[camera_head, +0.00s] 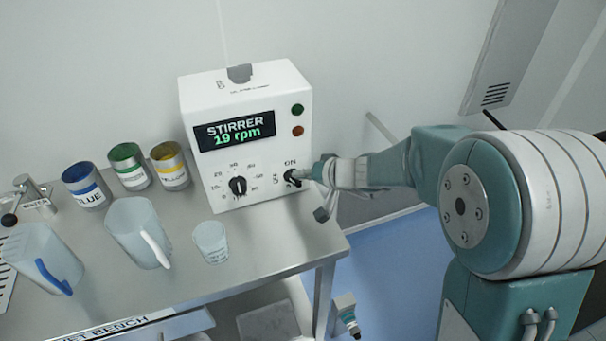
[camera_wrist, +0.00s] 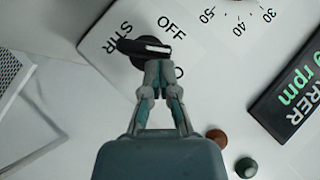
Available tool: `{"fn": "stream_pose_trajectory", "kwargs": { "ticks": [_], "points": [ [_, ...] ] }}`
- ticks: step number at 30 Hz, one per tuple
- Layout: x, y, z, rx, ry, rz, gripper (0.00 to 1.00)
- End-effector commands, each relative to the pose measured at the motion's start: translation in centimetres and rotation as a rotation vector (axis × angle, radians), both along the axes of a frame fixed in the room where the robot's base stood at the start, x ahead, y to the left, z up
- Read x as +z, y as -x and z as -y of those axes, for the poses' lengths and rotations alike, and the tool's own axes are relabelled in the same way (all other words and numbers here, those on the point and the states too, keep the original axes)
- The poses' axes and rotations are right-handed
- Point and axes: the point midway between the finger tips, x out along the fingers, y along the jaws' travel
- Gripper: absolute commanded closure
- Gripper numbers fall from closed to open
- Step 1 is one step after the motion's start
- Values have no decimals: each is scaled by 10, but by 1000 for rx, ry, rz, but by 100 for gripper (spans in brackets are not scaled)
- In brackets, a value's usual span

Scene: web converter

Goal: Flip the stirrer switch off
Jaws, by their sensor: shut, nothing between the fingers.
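The white stirrer box (camera_head: 225,90) stands on the bench, its lit display (camera_head: 236,131) showing a green rpm figure ending in 9. The black stirrer switch (camera_head: 289,180) is at the box's lower right, below the ON label. In the wrist view the switch (camera_wrist: 140,47) has a white pointer line; OFF shows beside it, and the ON label is mostly hidden by my fingers. I cannot tell exactly which label the pointer meets. My gripper (camera_head: 303,174) is shut and empty, its fingertips (camera_wrist: 158,66) right at the switch, touching or nearly touching it.
A black speed dial (camera_head: 238,186) sits left of the switch. Green (camera_head: 298,109) and orange (camera_head: 298,131) lights are above. Blue (camera_head: 86,186), green (camera_head: 129,167) and yellow (camera_head: 170,166) cans, jugs (camera_head: 138,233) and a small cup (camera_head: 211,242) stand left on the bench.

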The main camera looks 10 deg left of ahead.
Motion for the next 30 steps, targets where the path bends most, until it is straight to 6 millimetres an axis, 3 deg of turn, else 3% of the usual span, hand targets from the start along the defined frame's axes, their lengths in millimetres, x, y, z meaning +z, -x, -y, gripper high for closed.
{"fn": "stream_pose_trajectory", "kwargs": {
  "ticks": [30],
  "points": [
    [2, 4, -6, 1, 178, 109, 100]
  ]
}}
